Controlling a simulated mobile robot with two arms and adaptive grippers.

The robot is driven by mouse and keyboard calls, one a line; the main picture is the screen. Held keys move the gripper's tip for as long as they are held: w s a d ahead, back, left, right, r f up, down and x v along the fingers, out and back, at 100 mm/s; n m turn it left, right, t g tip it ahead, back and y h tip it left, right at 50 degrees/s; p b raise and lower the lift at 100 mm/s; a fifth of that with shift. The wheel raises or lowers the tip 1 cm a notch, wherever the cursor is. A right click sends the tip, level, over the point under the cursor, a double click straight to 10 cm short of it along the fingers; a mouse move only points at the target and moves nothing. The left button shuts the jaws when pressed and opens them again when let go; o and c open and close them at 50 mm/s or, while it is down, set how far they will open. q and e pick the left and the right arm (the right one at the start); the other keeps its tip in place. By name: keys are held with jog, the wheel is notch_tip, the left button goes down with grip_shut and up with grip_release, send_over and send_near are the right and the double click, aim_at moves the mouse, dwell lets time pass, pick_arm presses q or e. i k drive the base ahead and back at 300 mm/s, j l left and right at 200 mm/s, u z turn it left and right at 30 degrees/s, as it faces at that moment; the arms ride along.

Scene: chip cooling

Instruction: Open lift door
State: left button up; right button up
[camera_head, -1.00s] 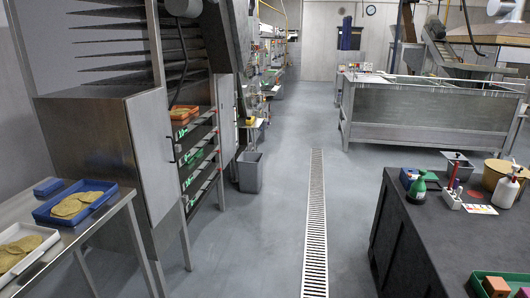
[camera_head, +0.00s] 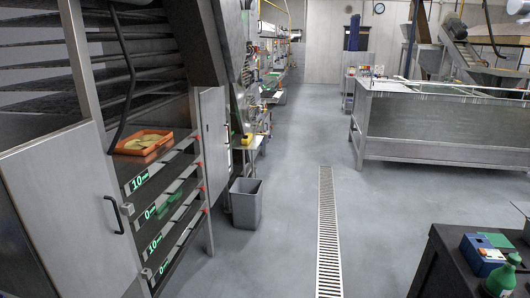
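A tall grey metal rack stands on the left, with open shelves (camera_head: 165,215) carrying green lit number labels. A grey door panel (camera_head: 60,205) with a black vertical handle (camera_head: 115,214) is at the rack's near left side. A second grey panel (camera_head: 213,135) is on the far side of the shelves. I cannot tell which panel is the lift door. An orange tray (camera_head: 150,143) with flat, pale yellow pieces sits on the top shelf. Neither of my grippers shows.
A grey bin (camera_head: 246,203) stands on the floor past the rack. A floor drain grate (camera_head: 328,235) runs along the clear aisle. A large metal vat (camera_head: 440,125) is at right. A dark table (camera_head: 450,260) with a blue box (camera_head: 483,254) and green bottle (camera_head: 502,275) is at lower right.

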aim_at(212, 100)
jog(key=i, duration=1.85)
jog(key=i+l, duration=0.1)
jog(key=i, duration=1.75)
jog(key=j+u, duration=0.05)
jog(key=j, duration=0.05)
